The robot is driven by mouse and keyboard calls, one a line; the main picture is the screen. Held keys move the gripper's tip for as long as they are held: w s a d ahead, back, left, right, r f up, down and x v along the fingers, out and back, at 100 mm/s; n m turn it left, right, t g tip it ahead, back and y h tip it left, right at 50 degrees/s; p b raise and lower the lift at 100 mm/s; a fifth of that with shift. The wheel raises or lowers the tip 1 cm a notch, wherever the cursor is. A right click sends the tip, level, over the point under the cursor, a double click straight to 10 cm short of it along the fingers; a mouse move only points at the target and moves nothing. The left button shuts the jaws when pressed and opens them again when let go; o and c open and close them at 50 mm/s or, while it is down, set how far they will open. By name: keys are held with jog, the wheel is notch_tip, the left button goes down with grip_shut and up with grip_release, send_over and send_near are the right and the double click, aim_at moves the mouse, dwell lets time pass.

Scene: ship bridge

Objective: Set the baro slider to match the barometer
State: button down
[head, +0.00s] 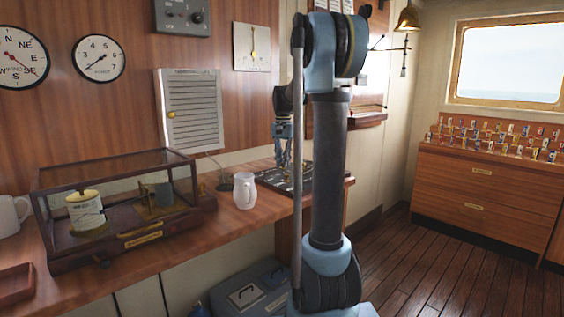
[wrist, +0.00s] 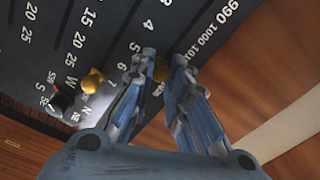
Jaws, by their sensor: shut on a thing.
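The dark slider panel (head: 298,182) lies on the desk in the head view. In the wrist view its baro scale (wrist: 208,42), marked 990, 1000 and 1010, runs at the right. My gripper (head: 283,163) points down over the panel. In the wrist view my gripper (wrist: 162,64) is shut on a yellow slider knob (wrist: 159,72) beside the baro scale, partly hidden by the fingers. A glass-cased drum instrument (head: 86,211) stands on the desk, and a white plate with a yellow pointer (head: 252,46) hangs on the wall. No barometer reading is legible.
Other slider knobs, one yellow (wrist: 94,80) and one dark and red (wrist: 62,98), sit left of my fingers. Floor to the right is clear.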

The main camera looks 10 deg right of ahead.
jog(key=shift+a, duration=0.1)
jog(key=shift+s+a, duration=0.4)
jog(key=shift+a, duration=0.2)
jog(key=shift+s+a, duration=0.4)
jog(key=shift+a, duration=0.2)
jog(key=c, duration=1.5)
grip_release()
notch_tip(320, 180, up, 12)
jog(key=shift+f, duration=0.1)
